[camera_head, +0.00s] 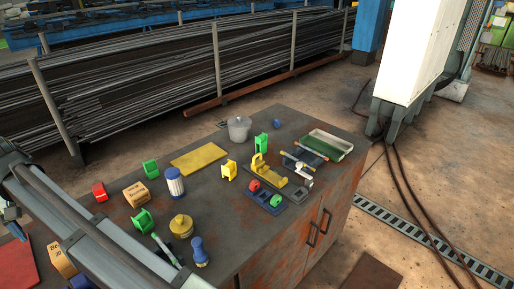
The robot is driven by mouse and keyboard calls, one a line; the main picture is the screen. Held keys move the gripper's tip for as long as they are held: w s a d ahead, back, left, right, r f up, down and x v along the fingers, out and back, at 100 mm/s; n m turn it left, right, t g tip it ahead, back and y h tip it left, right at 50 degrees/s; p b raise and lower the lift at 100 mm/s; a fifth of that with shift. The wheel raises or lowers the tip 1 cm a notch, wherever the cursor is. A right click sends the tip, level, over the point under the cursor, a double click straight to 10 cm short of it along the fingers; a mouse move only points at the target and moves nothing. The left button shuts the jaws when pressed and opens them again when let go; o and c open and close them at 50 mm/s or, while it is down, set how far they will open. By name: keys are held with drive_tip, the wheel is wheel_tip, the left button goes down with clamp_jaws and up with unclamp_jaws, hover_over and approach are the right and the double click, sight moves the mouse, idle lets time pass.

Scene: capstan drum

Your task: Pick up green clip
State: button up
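Three green clips show on the dark workbench top (222,205). One green clip (151,168) stands at the left, behind a wooden block. Another green clip (142,221) stands at the front left, close to my arm. A third green clip (261,142) stands at the back, right of a grey bucket. All three look upright and apart from my arm. My arm's grey links cross the lower left corner. I cannot make out my gripper's fingers in this view.
Between the clips are a wooden block (136,194), a blue-and-white cylinder (174,181), a yellow plate (199,158), a bucket (239,128) and a yellow clip (229,170). A green tray (327,146) lies right.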

drive_tip(key=shift+c, duration=0.3)
drive_tip(key=c, duration=0.5)
drive_tip(key=shift+o, duration=0.2)
drive_tip(key=m, duration=1.5)
hover_over(140, 215)
drive_tip(key=f, duration=0.2)
drive_tip(key=shift+f, duration=6.8)
